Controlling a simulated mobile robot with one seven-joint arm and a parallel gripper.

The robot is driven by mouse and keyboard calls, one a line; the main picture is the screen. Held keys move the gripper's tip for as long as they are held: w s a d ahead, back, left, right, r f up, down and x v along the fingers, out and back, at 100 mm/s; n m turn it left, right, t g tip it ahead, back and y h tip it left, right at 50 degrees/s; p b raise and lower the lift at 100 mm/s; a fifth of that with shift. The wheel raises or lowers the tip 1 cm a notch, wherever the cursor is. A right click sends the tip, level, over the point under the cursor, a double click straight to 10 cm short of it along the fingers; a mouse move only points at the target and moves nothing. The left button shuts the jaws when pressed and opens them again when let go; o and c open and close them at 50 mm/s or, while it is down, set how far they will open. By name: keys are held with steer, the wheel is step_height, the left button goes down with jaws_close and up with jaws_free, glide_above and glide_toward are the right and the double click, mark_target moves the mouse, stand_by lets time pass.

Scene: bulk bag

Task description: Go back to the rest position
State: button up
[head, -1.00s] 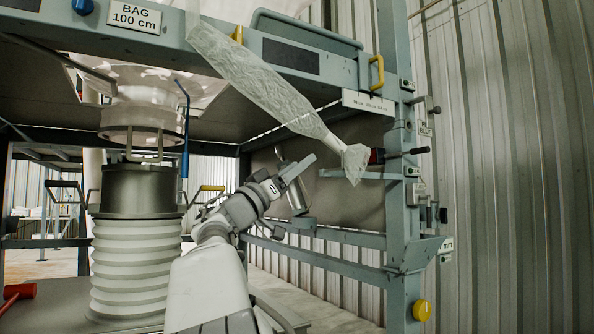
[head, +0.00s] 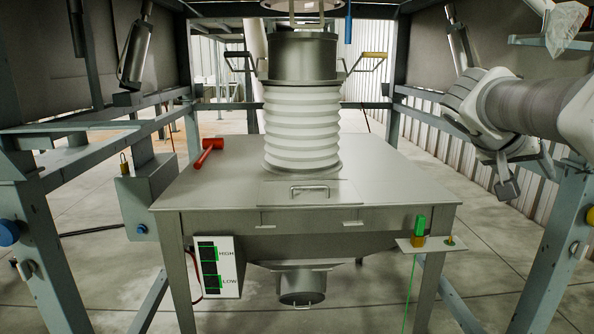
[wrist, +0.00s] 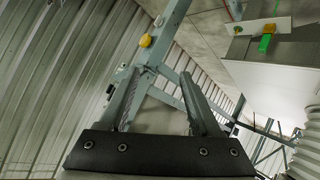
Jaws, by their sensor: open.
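My gripper (wrist: 162,85) is open in the wrist view, its two fingers apart with nothing between them. The wall and a grey frame post with a yellow knob (wrist: 146,41) show beyond the fingers. In the head view my arm reaches in from the right edge and bends down at the wrist. My gripper (head: 507,186) hangs there with its tip low, in front of the right side of the frame and apart from the table. Part of it is hidden behind the wrist.
A steel table (head: 225,185) bears a white bellows (head: 302,125) and a red hammer (head: 207,150). A HIGH/LOW box (head: 232,265) hangs at its front left. A small bracket (head: 408,244) with a green piece (head: 420,226) juts out at front right. Frame posts stand on both sides.

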steer(key=s+a+f+n+y+p, duration=0.1)
steer(key=s+a+f+n+y, duration=0.1)
steer(key=s+a, duration=0.4)
steer(key=s+a+f+n+y+p, duration=0.1)
steer(key=s+a+f+n+y, duration=0.2)
steer(key=a, duration=0.7)
steer(key=s+a+f+n+y+p, duration=0.2)
steer(key=s+a+f+y, duration=0.3)
steer(key=s+a+f, duration=0.3)
steer(key=shift+s+a+f+n+t, duration=0.35)
steer(key=shift+s+a, duration=0.15)
steer(key=shift+s, duration=0.15)
steer(key=shift+c, duration=0.2)
steer(key=shift+c, duration=0.9)
steer(key=shift+d, duration=0.15)
steer(key=shift+d, duration=0.1)
